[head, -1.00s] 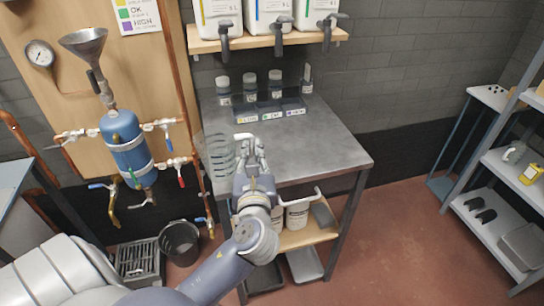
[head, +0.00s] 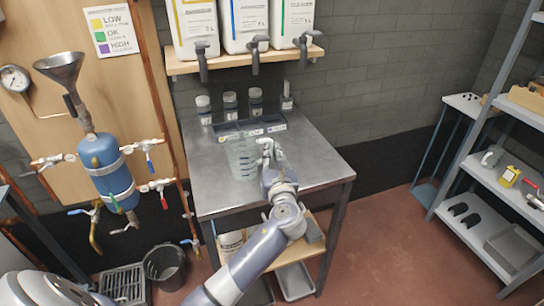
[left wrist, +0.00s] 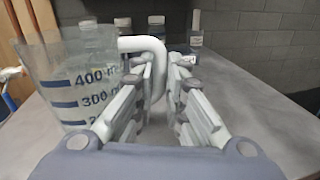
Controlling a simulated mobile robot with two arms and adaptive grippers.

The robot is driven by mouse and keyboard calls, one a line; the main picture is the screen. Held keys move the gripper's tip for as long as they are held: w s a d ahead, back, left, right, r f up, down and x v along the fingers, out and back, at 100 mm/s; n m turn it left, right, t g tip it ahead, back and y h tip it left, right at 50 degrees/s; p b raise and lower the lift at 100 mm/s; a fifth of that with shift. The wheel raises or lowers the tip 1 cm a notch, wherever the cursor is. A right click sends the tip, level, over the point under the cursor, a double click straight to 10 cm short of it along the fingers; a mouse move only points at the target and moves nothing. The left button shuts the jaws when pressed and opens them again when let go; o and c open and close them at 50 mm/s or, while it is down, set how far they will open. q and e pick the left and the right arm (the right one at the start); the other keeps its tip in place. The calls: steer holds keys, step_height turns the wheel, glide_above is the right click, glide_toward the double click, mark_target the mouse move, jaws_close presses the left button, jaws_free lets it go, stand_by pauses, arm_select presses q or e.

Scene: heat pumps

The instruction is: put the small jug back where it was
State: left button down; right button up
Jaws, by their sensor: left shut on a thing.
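The small jug (head: 242,160) is clear, with blue measuring marks and a white handle. It is upright over the steel table (head: 315,150), left of my left gripper (head: 267,146). I cannot tell whether its base touches the top. In the left wrist view the jug (left wrist: 75,85) fills the left side, and its handle (left wrist: 150,43) reaches between the fingers of my left gripper (left wrist: 170,75). That gripper is shut on the handle. The right gripper is not in view.
A dark tray with labels (head: 250,129) and several capped bottles (head: 230,105) stand at the table's back. Above hangs a shelf (head: 240,60) with dispenser canisters. Left are the blue tank (head: 108,172) and its valves. The table's right part is clear.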

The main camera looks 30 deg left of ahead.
arm_select(q)
steer(key=shift+f, duration=0.3)
steer(key=c, duration=1.6)
jaws_free()
steer(key=shift+c, duration=0.2)
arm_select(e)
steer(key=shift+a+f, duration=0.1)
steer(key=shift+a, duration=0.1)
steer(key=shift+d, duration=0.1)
arm_select(q)
steer(key=shift+r, duration=0.2)
steer(key=v, duration=1.2)
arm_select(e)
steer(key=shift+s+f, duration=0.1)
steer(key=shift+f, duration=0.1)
